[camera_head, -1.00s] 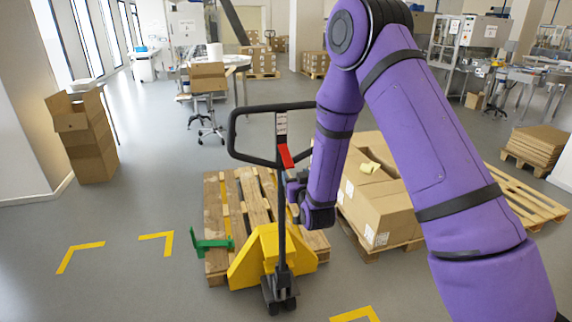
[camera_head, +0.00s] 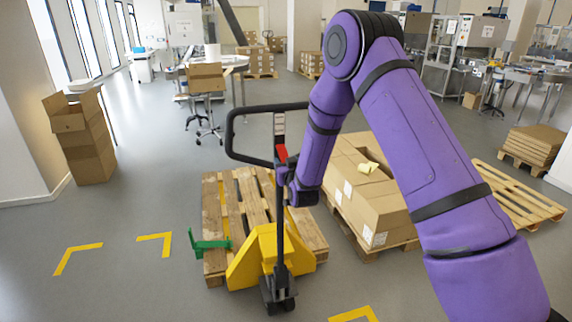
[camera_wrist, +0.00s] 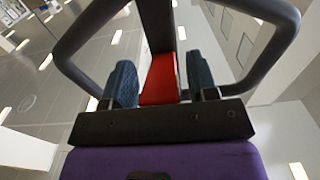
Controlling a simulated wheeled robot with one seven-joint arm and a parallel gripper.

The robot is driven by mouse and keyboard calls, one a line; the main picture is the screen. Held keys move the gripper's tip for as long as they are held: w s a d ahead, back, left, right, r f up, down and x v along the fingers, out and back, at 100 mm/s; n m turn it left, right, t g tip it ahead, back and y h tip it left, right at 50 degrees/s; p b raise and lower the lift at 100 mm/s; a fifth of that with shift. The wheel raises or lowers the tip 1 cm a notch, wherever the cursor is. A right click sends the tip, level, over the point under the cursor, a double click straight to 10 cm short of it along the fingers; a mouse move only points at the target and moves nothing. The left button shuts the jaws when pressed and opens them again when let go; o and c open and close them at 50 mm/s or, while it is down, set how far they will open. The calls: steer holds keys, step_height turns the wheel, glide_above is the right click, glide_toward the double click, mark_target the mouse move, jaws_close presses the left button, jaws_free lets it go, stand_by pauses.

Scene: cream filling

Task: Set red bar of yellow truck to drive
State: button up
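The yellow pallet truck (camera_head: 251,262) stands with its forks at the wooden pallet, its black handle loop (camera_head: 229,131) upright. The red bar (camera_head: 281,152) sits on the handle column just below the loop's middle. My gripper (camera_head: 284,168) is at the column, at the bar's lower end and mostly hidden by my wrist. In the wrist view, the red bar (camera_wrist: 161,78) lies between the two blue-grey fingers of my gripper (camera_wrist: 160,80). The fingers are apart with narrow gaps to the bar, and I see no clear contact.
A wooden pallet (camera_head: 213,231) lies under the truck, with a green piece (camera_head: 208,245) at its left. A pallet with large cardboard boxes (camera_head: 378,212) is close on the right. Stacked boxes (camera_head: 88,145) stand by the left wall. The floor at front left is clear.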

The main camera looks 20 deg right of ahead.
mark_target(283, 153)
jaws_close()
steer(key=shift+s+r+g, duration=0.25)
steer(key=shift+r+g, duration=0.8)
steer(key=shift+g, duration=0.25)
steer(key=shift+r, duration=0.4)
steer(key=shift+o, duration=1.1)
jaws_free()
steer(key=shift+s, duration=0.1)
steer(key=v, duration=1)
steer(key=shift+s, duration=0.4)
steer(key=shift+r, duration=0.15)
